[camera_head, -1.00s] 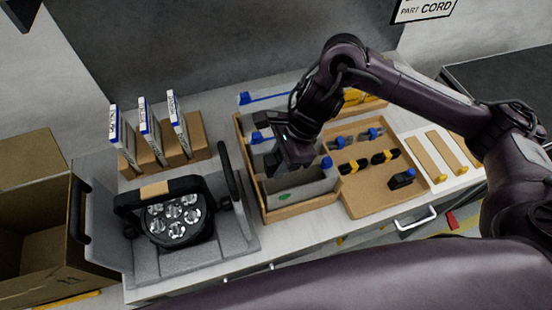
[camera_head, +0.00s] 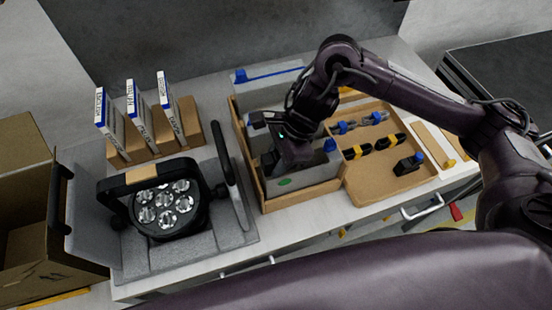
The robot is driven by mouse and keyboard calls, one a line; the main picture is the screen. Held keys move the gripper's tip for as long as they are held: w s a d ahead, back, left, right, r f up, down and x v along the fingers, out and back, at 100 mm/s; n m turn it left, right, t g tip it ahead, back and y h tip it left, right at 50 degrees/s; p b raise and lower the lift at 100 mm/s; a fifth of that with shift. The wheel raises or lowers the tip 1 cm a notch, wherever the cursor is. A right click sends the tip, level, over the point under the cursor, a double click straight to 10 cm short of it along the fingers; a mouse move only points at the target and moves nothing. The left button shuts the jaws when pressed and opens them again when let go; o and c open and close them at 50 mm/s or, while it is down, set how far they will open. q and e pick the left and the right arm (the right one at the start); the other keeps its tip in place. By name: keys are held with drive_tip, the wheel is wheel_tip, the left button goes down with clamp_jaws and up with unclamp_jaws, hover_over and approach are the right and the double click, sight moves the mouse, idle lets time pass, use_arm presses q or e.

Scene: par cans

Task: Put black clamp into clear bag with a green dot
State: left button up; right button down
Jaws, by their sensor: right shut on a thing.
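The clear bag (camera_head: 310,176) with a green dot (camera_head: 285,181) stands at the front of the left compartment of a cardboard tray. My right gripper (camera_head: 276,160) is over this compartment, just behind and above the bag. It is shut on a dark thing that looks like a black clamp (camera_head: 268,161), mostly hidden by the fingers. I cannot tell whether the clamp is inside the bag's mouth. My left gripper is not in view.
Yellow-black clamps (camera_head: 357,152) and grey-blue clamps (camera_head: 345,127) lie in the tray's right part (camera_head: 375,190). A par light (camera_head: 165,205) sits in an open grey case (camera_head: 240,238) at left. Labelled boxes (camera_head: 138,110) stand behind it.

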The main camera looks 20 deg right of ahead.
drive_tip(key=c, duration=1)
unclamp_jaws()
drive_tip(key=shift+c, duration=0.2)
drive_tip(key=shift+f, duration=0.1)
drive_tip(key=c, duration=0.4)
drive_tip(key=shift+o, duration=0.2)
wheel_tip(320, 180, up, 11)
drive_tip(key=p, duration=0.8)
drive_tip(key=shift+p, duration=0.35)
drive_tip(key=shift+s, duration=0.15)
